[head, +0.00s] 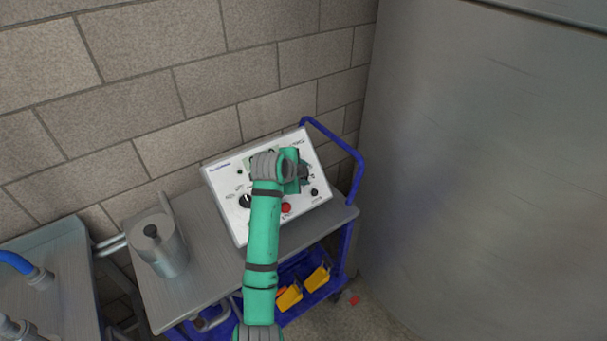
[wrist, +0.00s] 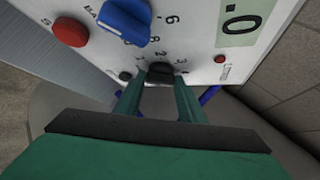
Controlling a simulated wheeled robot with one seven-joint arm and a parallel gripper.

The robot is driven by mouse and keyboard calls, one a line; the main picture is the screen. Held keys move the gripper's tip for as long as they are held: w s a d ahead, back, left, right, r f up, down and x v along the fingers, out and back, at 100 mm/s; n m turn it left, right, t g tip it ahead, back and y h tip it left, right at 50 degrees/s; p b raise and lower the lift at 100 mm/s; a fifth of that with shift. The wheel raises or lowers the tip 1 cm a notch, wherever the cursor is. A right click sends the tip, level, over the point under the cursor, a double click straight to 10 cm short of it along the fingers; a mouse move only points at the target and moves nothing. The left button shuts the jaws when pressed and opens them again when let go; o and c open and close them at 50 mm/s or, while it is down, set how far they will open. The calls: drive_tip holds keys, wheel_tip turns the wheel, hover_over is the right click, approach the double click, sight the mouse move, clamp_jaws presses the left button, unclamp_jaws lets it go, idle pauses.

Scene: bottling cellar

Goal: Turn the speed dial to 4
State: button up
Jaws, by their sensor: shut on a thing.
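My gripper (wrist: 160,88) is closed around a black dial (wrist: 160,70) on the white control panel (wrist: 195,45), one finger on each side. In the wrist view, printed digits lie between this dial and a blue knob (wrist: 125,20). The dial's pointer and its setting are hidden or too small to tell, and no label naming it is readable. In the head view, my gripper (head: 301,172) is at the right part of the panel (head: 225,185), and my arm covers its middle. A green display (wrist: 242,20) shows part of a reading with a 0.
A red button (wrist: 70,32) and a small black knob (wrist: 125,76) sit near the dial. The panel stands on a cart (head: 205,270) with a blue handle (head: 345,145). A metal pot (head: 165,250) is left of it. A brick wall is behind; a big grey surface (head: 490,170) is right.

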drive_tip(key=shift+w, duration=0.1)
drive_tip(key=shift+a, duration=0.1)
idle(0.4)
drive_tip(key=o, duration=1)
drive_tip(key=shift+o, duration=0.2)
drive_tip(key=v, duration=1.1)
drive_tip(key=shift+w, duration=0.1)
